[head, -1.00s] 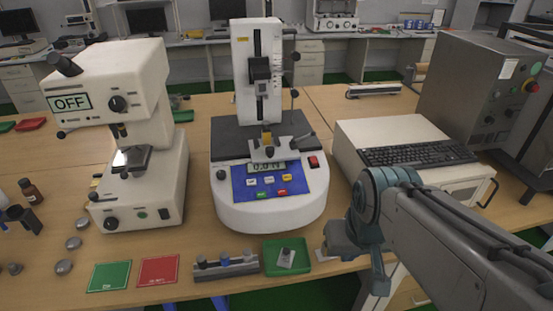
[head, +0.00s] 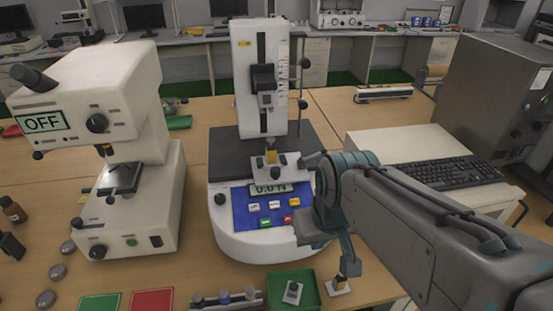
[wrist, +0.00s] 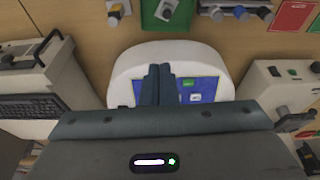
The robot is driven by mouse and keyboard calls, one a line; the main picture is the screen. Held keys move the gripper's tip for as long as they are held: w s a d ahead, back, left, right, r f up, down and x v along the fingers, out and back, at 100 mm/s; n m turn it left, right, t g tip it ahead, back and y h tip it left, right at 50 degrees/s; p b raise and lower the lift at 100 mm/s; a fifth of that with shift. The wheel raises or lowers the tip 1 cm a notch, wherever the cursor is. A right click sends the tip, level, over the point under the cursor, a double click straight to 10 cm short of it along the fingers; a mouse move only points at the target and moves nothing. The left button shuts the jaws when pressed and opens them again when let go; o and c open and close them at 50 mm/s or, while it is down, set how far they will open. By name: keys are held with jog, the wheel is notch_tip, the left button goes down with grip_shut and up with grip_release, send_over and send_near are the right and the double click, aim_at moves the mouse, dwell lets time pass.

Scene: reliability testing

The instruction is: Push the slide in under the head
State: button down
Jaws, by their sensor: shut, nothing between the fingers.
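The tester's slide (head: 291,167) is a light plate with a yellow and black fixture. It sits near the front of the dark stage (head: 226,150), in front of the column. The head (head: 264,78) is a dark block on the white column, well above the stage. My gripper (wrist: 159,68) is shut and empty; its two dark fingers lie side by side and cover part of the tester's blue panel (wrist: 205,92) in the wrist view. In the head view my arm comes in from the right, beside the tester, and the fingertips are hard to make out.
A white instrument (head: 130,215) reading OFF stands left. A keyboard (head: 455,174) lies on a white case at right. In front are a green tray (head: 310,300), a loose small plate with a yellow and black piece (head: 339,289), and green and red cards.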

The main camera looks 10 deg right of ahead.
jog(key=w+d+n+t+y+b, duration=0.35)
jog(key=w+n+b, duration=0.55)
jog(key=w+n, duration=0.7)
jog(key=shift+g+y, duration=0.35)
jog(key=shift+y, duration=0.1)
jog(key=x, duration=0.9)
jog(key=shift+a, duration=0.1)
jog(key=w+p, duration=0.1)
jog(key=w, duration=0.2)
jog(key=shift+a+f+p, duration=0.1)
jog(key=shift+f+p, duration=0.1)
jog(key=shift+p, duration=0.15)
jog(key=shift+w+f, duration=0.1)
jog(key=shift+w, duration=0.65)
